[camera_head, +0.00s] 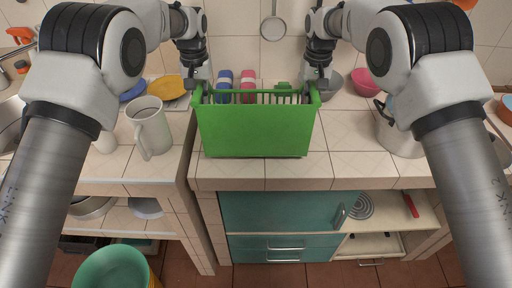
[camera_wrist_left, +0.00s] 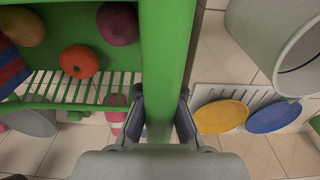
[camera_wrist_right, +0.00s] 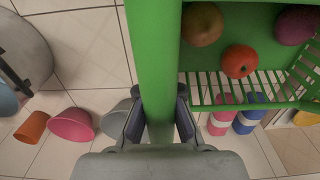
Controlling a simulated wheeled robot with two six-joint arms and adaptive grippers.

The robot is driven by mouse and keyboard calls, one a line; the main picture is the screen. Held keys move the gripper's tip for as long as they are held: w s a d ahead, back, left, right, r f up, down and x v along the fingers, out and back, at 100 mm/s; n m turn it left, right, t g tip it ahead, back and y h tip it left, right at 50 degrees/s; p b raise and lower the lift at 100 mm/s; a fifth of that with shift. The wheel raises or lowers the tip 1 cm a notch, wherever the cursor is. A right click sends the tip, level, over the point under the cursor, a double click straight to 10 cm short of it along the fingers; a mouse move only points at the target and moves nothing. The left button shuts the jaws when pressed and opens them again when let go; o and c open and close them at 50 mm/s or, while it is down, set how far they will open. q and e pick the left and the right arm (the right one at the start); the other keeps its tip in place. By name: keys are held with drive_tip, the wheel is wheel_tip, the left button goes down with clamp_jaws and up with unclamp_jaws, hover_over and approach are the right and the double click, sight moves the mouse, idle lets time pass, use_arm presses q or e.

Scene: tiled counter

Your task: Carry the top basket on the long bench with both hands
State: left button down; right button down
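The green basket (camera_head: 255,130) is upright over the front part of the tiled counter; I cannot tell whether its bottom touches the tiles. It has slatted parts, and the wrist views show round fruit inside, including an orange-red one (camera_wrist_left: 79,61) and a purple one (camera_wrist_right: 296,25). My left gripper (camera_head: 199,86) is at its left end, with fingers on both sides of the green side wall (camera_wrist_left: 168,45). My right gripper (camera_head: 316,86) is at its right end, its fingers closed around the other side wall (camera_wrist_right: 153,45). The fingertips are partly hidden by the walls.
A grey mug (camera_head: 149,128) stands left of the basket, near a yellow plate (camera_head: 168,87). A pink bowl (camera_head: 365,82) and a metal pot (camera_head: 398,135) are to the right. Blue and pink items stand behind the basket. The counter just right of the basket is clear.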

use_arm(q)
drive_tip(key=shift+f+b, duration=0.35)
drive_tip(key=shift+f, duration=0.25)
use_arm(e)
drive_tip(key=shift+f, duration=0.6)
use_arm(q)
drive_tip(key=c, duration=1.8)
unclamp_jaws()
drive_tip(key=shift+f, duration=0.2)
use_arm(e)
drive_tip(key=c, duration=1.8)
unclamp_jaws()
drive_tip(key=shift+f, duration=0.2)
use_arm(q)
drive_tip(key=o, duration=0.5)
drive_tip(key=shift+r, duration=0.15)
use_arm(e)
drive_tip(key=o, duration=0.5)
drive_tip(key=shift+r, duration=0.15)
use_arm(q)
drive_tip(key=shift+r, duration=0.1)
wheel_tip(320, 180, up, 12)
drive_tip(key=shift+f, duration=0.2)
drive_tip(key=shift+r, duration=0.15)
drive_tip(key=shift+s, duration=0.1)
use_arm(e)
wheel_tip(320, 180, up, 11)
drive_tip(key=shift+r, duration=0.55)
